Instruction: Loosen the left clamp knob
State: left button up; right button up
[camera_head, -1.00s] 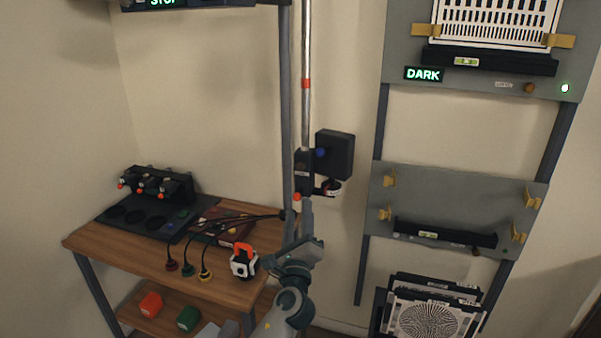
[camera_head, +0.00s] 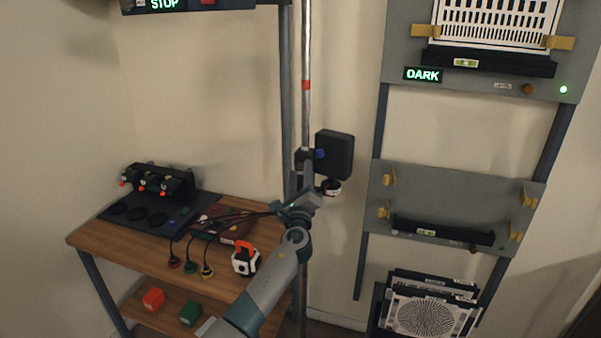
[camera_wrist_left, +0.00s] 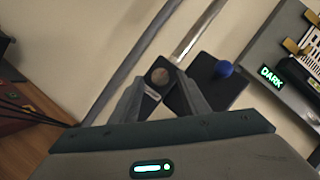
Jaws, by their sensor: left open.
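A dark clamp block (camera_head: 304,157) sits on the upright metal pole. A blue knob (camera_head: 320,154) is on its right, beside a black box (camera_head: 335,155). My left gripper (camera_head: 306,180) is open just below the clamp and hides its lower part. In the left wrist view, a round brownish knob (camera_wrist_left: 160,75) on the dark block lies between the tips of my open fingers (camera_wrist_left: 161,82); I cannot tell whether they touch it. The blue knob (camera_wrist_left: 224,69) shows there to the right, outside the fingers. My right gripper is in neither view.
A dark frame post (camera_head: 286,110) stands close left of the pole. The wooden bench (camera_head: 130,247) at left holds a black mat, cables and an orange-white device (camera_head: 246,259). At right is a grey rack panel (camera_head: 460,190) with yellow clips.

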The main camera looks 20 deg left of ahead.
pick_arm(q)
jog(key=shift+w, duration=0.25)
grip_shut()
jog(key=c, duration=1.1)
grip_release()
